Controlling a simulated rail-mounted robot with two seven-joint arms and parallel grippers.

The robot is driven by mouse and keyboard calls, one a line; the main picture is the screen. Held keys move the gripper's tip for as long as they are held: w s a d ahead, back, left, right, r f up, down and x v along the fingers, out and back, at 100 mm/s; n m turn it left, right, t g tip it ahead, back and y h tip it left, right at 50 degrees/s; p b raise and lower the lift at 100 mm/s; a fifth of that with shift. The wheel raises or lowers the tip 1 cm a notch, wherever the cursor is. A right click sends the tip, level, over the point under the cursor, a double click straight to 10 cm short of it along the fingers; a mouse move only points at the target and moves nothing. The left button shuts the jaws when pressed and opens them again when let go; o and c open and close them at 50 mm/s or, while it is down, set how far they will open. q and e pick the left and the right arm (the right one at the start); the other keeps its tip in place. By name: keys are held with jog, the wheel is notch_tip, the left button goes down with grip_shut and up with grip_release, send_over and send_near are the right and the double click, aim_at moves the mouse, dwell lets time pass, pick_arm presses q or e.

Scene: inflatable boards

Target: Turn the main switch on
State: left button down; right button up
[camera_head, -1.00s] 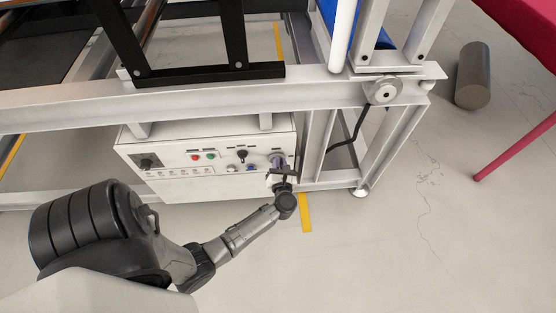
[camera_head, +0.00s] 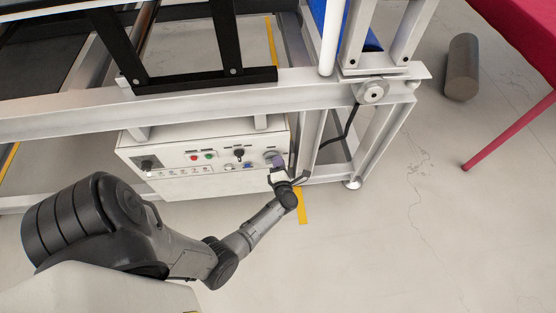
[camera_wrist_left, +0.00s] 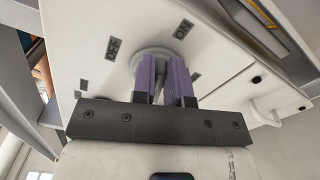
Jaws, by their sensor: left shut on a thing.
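The main switch is a round grey knob at the right end of the white control box front (camera_head: 190,184). In the left wrist view its grey disc (camera_wrist_left: 148,53) lies between an OFF label (camera_wrist_left: 113,48) and an ON label (camera_wrist_left: 183,29), both tilted in the picture. My left gripper (camera_head: 277,163) is at the switch, its purple finger pads shut on the knob; they also show in the left wrist view (camera_wrist_left: 164,72). The pads hide most of the knob's handle, so I cannot tell its exact setting. My right gripper is not in view.
The box carries a red button (camera_head: 194,158), a green button (camera_head: 209,156) and a black selector (camera_head: 239,153). A white frame beam (camera_head: 200,105) runs above it. A frame leg and a black cable are close to its right. Floor in front is open.

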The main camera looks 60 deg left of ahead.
pick_arm(q)
jog(key=shift+f+m+p, duration=0.2)
jog(key=shift+m, duration=0.6)
jog(key=shift+f+m+p, duration=0.15)
jog(key=shift+m+p, duration=0.05)
jog(key=shift+m, duration=0.6)
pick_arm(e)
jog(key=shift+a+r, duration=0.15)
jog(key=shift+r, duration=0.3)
pick_arm(q)
jog(key=shift+m, duration=0.3)
jog(key=c, duration=1.1)
grip_release()
jog(key=shift+c, duration=0.2)
jog(key=shift+d, duration=0.1)
